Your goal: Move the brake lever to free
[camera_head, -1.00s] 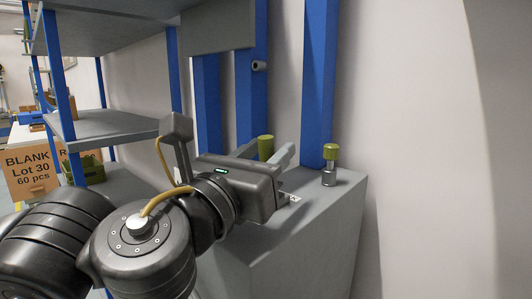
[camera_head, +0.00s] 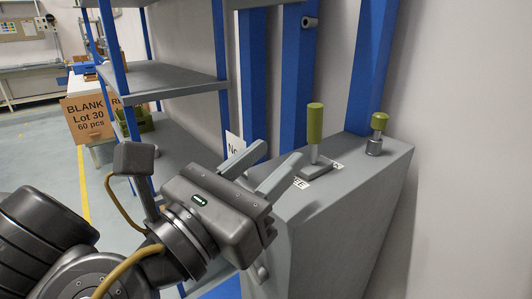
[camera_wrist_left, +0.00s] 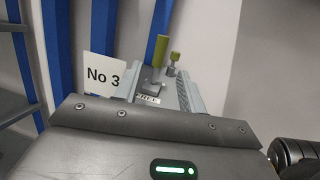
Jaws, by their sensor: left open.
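The brake lever (camera_head: 315,124) has a green cylindrical grip on a metal stem and stands about upright from a small plate on top of a grey cabinet (camera_head: 338,232). In the left wrist view the lever (camera_wrist_left: 160,50) shows between the fingers, beyond them. A white label (camera_head: 301,183) lies at the plate's near end; in the left wrist view it reads FREE (camera_wrist_left: 147,99). Another label (camera_head: 338,166) at the far end is unreadable. My left gripper (camera_head: 280,152) is open and empty, short of the lever on its left. My right gripper is out of view.
A shorter green-topped knob (camera_head: 379,122) stands behind the lever to the right. Blue posts (camera_head: 371,65) and a wall are behind the cabinet. Grey shelves (camera_head: 165,80) stand left of it. A white "No 3" sign (camera_wrist_left: 104,75) hangs near the left finger in the wrist view.

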